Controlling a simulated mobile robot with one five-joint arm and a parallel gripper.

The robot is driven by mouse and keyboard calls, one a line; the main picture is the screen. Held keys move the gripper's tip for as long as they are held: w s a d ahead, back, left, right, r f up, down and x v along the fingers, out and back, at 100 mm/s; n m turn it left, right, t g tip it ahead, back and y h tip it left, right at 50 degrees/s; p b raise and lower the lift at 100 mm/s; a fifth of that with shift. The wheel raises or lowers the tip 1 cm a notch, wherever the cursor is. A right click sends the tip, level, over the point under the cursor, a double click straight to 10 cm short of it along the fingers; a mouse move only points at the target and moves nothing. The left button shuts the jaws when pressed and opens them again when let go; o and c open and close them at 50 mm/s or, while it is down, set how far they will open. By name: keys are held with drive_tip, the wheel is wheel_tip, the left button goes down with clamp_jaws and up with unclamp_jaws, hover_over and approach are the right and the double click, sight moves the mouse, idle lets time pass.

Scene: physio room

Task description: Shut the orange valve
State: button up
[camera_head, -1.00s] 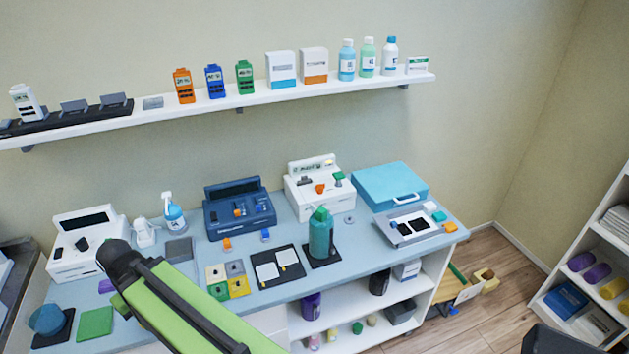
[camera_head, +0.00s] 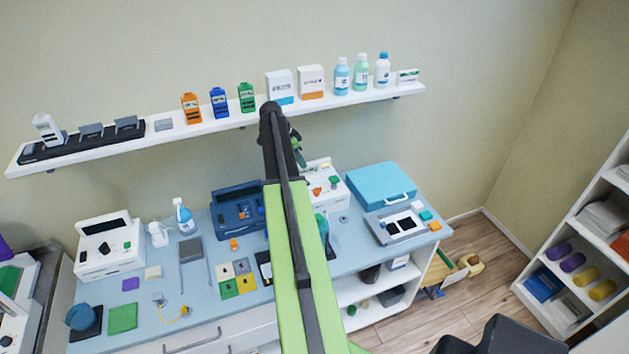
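An orange valve-like knob (camera_head: 317,192) sits on the front of the white device (camera_head: 338,198) at the back of the bench, beside a green knob (camera_head: 334,181). The knob's exact setting is too small to tell. My gripper (camera_head: 299,156) is partly hidden behind the end of my arm and appears just left of and above the white device in the picture. I cannot see its fingertips clearly, or whether it touches anything.
A blue device (camera_head: 238,212) with a small orange part stands left of my arm. A blue case (camera_head: 382,184) and a grey tray (camera_head: 387,232) lie to the right. A wall shelf (camera_head: 215,112) with boxes and bottles runs above. My arm hides part of the bench.

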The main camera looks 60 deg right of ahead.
sight(317, 191)
drive_tip(key=b+x, duration=1.6)
drive_tip(key=x, duration=0.1)
drive_tip(key=shift+s+d+f, duration=0.1)
drive_tip(key=shift+f, duration=0.2)
drive_tip(key=shift+r, duration=0.1)
